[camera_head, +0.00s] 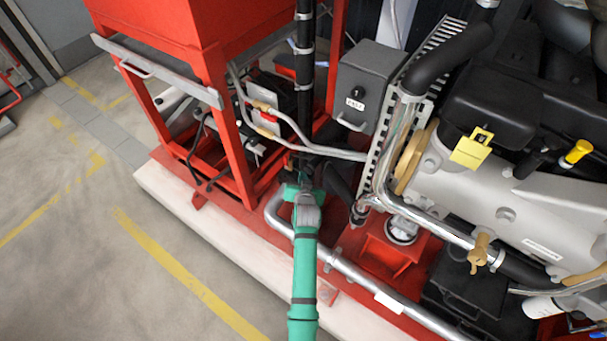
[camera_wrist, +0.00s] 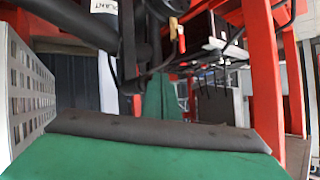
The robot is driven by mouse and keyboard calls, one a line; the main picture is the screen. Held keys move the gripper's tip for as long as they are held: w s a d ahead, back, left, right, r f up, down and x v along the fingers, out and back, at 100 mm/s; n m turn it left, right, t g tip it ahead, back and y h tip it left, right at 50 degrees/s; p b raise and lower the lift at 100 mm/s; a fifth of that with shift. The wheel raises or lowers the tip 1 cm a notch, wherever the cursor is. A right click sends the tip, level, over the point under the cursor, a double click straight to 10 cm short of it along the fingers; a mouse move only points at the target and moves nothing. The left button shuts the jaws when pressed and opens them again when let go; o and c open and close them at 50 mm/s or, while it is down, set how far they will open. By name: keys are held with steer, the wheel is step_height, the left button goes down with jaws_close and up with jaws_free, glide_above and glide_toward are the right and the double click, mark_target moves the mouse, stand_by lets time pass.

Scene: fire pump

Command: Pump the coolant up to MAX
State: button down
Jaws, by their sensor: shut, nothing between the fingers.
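My green arm (camera_head: 303,265) reaches up from the bottom of the head view to the red base frame, ending in front of dark pipes and hoses. In the wrist view, a green part of mine with a dark edge fills the bottom. A white label (camera_wrist: 104,6), with letters that seem to end in "LANT", is cut off at the top of that view beside dark piping. I cannot make out a coolant level or a MAX mark, and I cannot pick out the pump with certainty.
A red frame (camera_head: 232,140) stands left of my arm, and a red post (camera_wrist: 264,80) is close on the right in the wrist view. A silver pipe (camera_head: 365,283) runs low right of my arm. A grey box (camera_head: 365,85) and the engine (camera_head: 500,200) are right. Floor is clear left.

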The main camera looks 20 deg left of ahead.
steer(key=s, duration=0.3)
steer(key=shift+a+r, duration=0.1)
steer(key=shift+a, duration=0.25)
steer(key=shift+s, duration=0.1)
steer(key=shift+s+a, duration=0.3)
steer(key=shift+s, duration=0.45)
steer(key=shift+s+a, duration=0.3)
steer(key=shift+s, duration=0.45)
steer(key=shift+s+a, duration=0.3)
steer(key=shift+s, duration=0.45)
steer(key=shift+w, duration=0.1)
